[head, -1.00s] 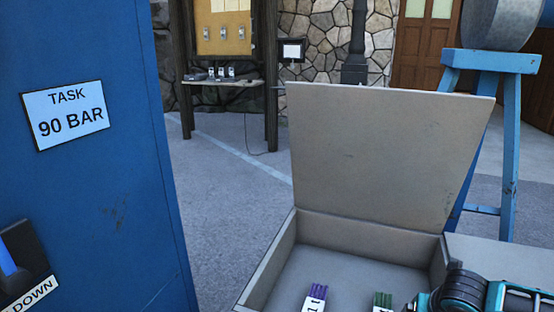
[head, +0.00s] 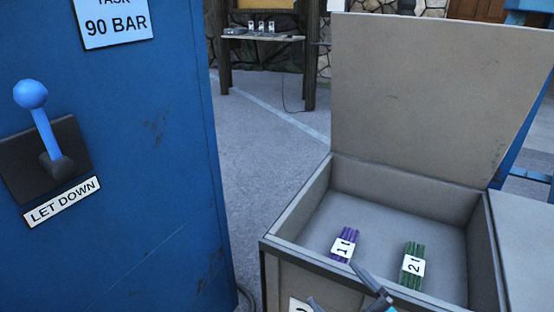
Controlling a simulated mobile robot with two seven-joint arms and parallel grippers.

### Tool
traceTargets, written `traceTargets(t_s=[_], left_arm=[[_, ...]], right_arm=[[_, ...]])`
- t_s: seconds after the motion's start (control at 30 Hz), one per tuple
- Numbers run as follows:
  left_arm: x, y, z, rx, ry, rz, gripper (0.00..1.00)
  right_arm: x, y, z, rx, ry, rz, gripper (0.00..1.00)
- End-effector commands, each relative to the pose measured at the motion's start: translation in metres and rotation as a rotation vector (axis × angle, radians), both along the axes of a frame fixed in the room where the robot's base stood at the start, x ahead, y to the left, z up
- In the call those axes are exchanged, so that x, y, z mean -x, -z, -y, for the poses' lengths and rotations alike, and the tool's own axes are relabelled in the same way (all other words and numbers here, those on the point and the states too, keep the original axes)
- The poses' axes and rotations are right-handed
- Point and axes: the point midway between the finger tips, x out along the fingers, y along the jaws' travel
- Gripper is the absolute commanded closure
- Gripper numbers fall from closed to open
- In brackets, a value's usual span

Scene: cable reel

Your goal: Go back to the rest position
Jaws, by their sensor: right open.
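My right gripper (head: 348,292) shows at the bottom edge of the head view, in front of the near wall of an open box. Its jaws are apart and I see nothing between them. Most of the gripper and its arm is cut off by the frame. My left gripper is not in view. The open grey box (head: 284,251) has its lid (head: 430,95) raised. Inside lie a purple bundle with a tag marked 1 t (head: 345,243) and a green bundle with a tag marked 2 t (head: 413,265).
A blue cabinet (head: 150,190) stands at the left with a blue-knobbed lever (head: 40,120), a LET DOWN label (head: 62,201) and a 90 BAR sign (head: 113,22). A shelf (head: 265,38) stands farther back. The floor (head: 265,150) between cabinet and box is clear.

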Motion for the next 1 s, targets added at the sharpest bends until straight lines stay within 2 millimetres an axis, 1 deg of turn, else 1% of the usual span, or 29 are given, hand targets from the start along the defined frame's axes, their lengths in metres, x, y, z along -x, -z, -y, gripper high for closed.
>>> traceTargets(t_s=[0.03,0.13,0.2,0.27,0.3,0.33,0.37,0.4,0.47,0.5,0.6,0.67,0.8,1.0], left_arm=[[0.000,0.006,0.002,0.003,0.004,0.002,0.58],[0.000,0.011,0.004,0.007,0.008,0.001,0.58],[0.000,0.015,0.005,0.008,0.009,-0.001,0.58],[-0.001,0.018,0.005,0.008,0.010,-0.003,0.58],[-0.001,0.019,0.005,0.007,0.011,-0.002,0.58],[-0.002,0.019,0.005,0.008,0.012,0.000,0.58],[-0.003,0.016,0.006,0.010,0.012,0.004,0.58],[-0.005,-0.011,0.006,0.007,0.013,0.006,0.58],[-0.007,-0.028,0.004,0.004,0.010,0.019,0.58],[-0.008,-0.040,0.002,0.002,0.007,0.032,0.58],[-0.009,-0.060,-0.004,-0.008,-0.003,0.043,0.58],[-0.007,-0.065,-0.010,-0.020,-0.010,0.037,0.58],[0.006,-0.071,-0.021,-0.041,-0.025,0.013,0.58],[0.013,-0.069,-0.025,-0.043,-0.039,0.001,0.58]], right_arm=[[0.005,0.025,0.011,-0.057,0.084,-0.100,0.08],[0.019,0.068,0.028,-0.142,0.218,-0.300,0.08],[0.036,0.097,0.036,-0.193,0.286,-0.439,0.08],[0.052,0.120,0.038,-0.235,0.329,-0.554,0.08],[0.064,0.135,0.039,-0.262,0.350,-0.632,0.08],[0.074,0.146,0.038,-0.284,0.364,-0.690,0.08],[0.082,0.152,0.037,-0.303,0.373,-0.738,0.08],[0.078,0.124,0.041,-0.287,0.372,-0.712,0.08],[0.079,0.113,0.045,-0.279,0.379,-0.707,0.08],[0.080,0.106,0.047,-0.276,0.384,-0.706,0.08],[0.083,0.088,0.053,-0.269,0.396,-0.703,0.08],[0.084,0.078,0.056,-0.266,0.403,-0.701,0.08],[0.088,0.063,0.062,-0.257,0.415,-0.696,0.08],[0.090,0.060,0.066,-0.252,0.423,-0.692,0.08]])
